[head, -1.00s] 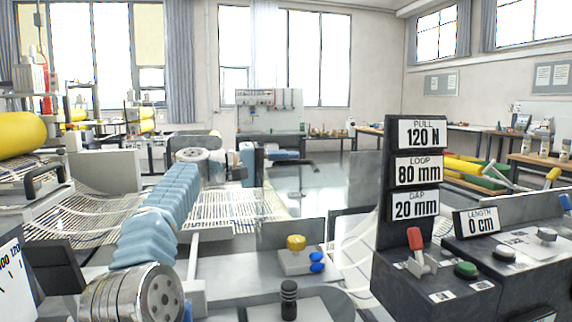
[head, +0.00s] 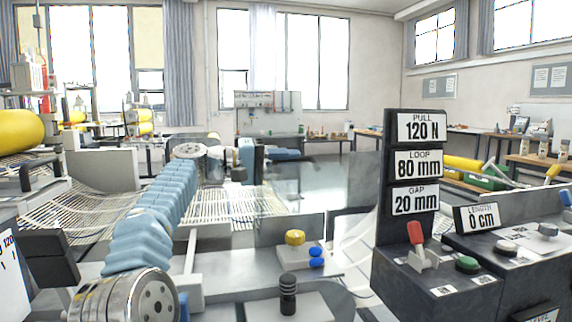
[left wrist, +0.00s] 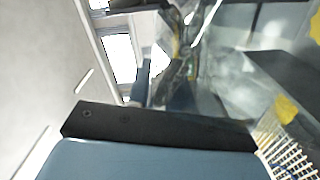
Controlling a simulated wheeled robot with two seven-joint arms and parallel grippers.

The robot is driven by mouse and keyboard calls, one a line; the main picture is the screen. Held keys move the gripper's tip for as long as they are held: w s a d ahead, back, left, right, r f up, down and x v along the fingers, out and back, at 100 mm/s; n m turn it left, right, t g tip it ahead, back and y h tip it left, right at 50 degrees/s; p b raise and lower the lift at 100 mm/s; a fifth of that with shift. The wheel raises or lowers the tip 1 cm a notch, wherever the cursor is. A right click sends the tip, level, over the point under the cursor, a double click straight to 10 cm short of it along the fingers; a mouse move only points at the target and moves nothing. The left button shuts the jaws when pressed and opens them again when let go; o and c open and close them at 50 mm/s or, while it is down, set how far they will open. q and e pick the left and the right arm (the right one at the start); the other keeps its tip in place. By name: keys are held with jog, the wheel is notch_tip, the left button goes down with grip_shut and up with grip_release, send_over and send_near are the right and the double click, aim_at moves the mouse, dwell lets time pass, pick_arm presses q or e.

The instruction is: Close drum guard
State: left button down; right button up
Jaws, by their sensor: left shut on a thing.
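My left arm reaches out from the lower left in the head view, and its gripper (head: 258,156) is small and far off, at the near side of a clear panel. The clear panel, which looks like the drum guard (head: 335,182), stands right of the gripper and is faint against the floor. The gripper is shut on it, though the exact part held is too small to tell. In the left wrist view the dark-edged gripper body fills the bottom, its fingertips are not clear, and a clear reflective sheet (left wrist: 225,85) lies beyond. My right gripper is not in view.
A dark control console (head: 435,270) with a red lever and a green button stands at the right, below signs. White mesh (head: 225,208) lies under my arm.

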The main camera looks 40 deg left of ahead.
pick_arm(q)
jog(key=c, duration=1.1)
grip_release()
jog(key=shift+s+r, duration=0.1)
jog(key=shift+r, duration=0.15)
jog(key=shift+c, duration=0.2)
jog(key=shift+f, duration=0.1)
jog(key=v, duration=1.3)
jog(key=shift+s+a, duration=0.25)
